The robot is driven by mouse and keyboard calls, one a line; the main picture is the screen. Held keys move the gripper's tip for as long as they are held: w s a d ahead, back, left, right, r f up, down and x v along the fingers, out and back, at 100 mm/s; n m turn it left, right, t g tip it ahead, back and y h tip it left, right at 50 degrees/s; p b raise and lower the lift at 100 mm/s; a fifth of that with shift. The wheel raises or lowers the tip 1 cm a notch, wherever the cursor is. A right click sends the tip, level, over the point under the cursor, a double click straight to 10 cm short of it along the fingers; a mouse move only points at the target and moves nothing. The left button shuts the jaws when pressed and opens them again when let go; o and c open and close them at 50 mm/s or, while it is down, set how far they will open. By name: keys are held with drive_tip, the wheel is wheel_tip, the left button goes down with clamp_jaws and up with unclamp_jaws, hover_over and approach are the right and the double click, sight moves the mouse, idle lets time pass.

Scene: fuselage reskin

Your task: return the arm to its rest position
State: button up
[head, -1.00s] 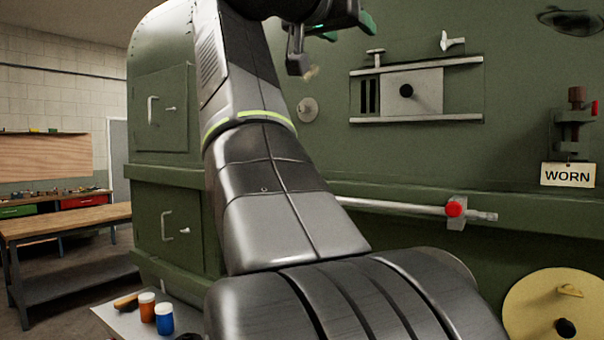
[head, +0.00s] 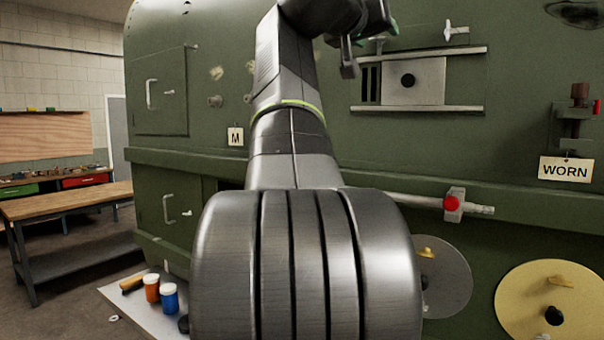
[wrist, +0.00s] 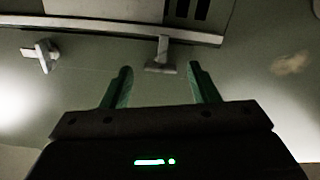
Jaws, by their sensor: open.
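My gripper (wrist: 160,80) shows in the wrist view with its two green fingers apart and nothing between them. Beyond the fingertips is a small grey T-shaped fitting (wrist: 162,57) near a pale rail (wrist: 110,30). I cannot tell from this view how far it is from the fingers. In the head view my arm rises through the middle of the picture, and my gripper is up at the top, in front of the green fuselage wall (head: 330,150), mostly hidden behind my own wrist.
A sliding panel (head: 427,82) between two rails is right of my arm. A rod with a red knob (head: 451,203), a clamp tagged WORN (head: 566,169), a yellow disc (head: 530,310) and a grey disc (head: 455,290) are nearby. Bottles (head: 168,297) stand lower left; a workbench (head: 80,203) is far left.

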drive_tip(key=n, duration=0.2)
drive_tip(key=shift+w+n+p, duration=0.15)
drive_tip(key=shift+n+p, duration=0.55)
drive_tip(key=shift+n, duration=0.6)
drive_tip(key=n+p, duration=0.1)
drive_tip(key=n, duration=0.4)
drive_tip(key=shift+f, duration=0.1)
drive_tip(key=shift+f+p, duration=0.1)
drive_tip(key=shift+p, duration=0.2)
